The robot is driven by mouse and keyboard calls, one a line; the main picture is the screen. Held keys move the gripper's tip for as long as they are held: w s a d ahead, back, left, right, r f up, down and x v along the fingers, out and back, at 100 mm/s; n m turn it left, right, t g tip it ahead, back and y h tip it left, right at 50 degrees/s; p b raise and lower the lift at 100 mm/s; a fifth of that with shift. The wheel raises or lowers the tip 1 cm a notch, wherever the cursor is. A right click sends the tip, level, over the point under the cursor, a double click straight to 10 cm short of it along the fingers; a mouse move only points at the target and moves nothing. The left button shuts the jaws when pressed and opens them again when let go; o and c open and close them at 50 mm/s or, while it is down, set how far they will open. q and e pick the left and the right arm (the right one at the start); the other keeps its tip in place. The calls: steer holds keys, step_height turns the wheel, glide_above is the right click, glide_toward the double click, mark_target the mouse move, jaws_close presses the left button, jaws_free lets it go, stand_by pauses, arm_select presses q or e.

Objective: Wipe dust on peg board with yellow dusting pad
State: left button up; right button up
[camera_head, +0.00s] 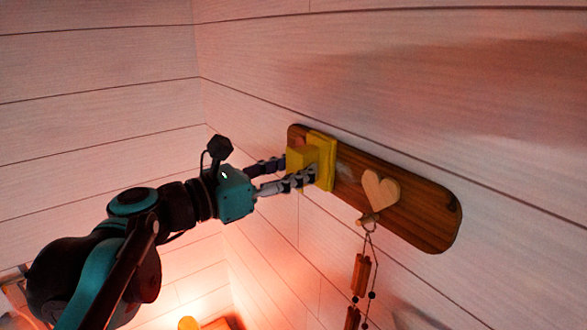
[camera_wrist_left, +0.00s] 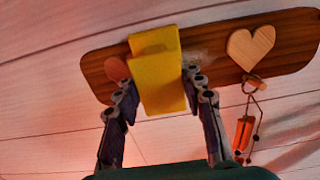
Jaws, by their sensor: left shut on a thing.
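The wooden peg board (camera_head: 425,226) is mounted on the wall, with a pale wooden heart (camera_head: 380,190) on it. It also shows in the left wrist view (camera_wrist_left: 210,68). My left gripper (camera_head: 302,168) is shut on the yellow dusting pad (camera_head: 322,160) and holds it against or very close to the board's left part; exact contact cannot be told. In the left wrist view the pad (camera_wrist_left: 158,70) is between the two fingers. A greyish dust patch (camera_head: 350,170) shows on the board just right of the pad. The pad hides part of the board. My right gripper is not in view.
A hanging ornament of wooden pieces and beads (camera_head: 361,275) dangles from a peg (camera_head: 367,219) below the heart. A reddish round shape (camera_wrist_left: 117,68) shows on the board left of the pad. A lit lamp glows at the bottom. The wall around the board is bare.

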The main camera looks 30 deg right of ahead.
arm_select(q)
steer(key=shift+d, duration=0.1)
steer(key=s, duration=0.5)
steer(key=shift+s+d+p, duration=0.15)
steer(key=shift+d+p, duration=0.05)
steer(key=shift+p, duration=0.1)
steer(key=shift+s+d, duration=0.2)
steer(key=shift+s, duration=1.25)
steer(key=w, duration=0.8)
steer(key=shift+w+a+p, duration=0.2)
steer(key=shift+a+p, duration=0.1)
steer(key=shift+a, duration=0.1)
steer(key=shift+s, duration=0.15)
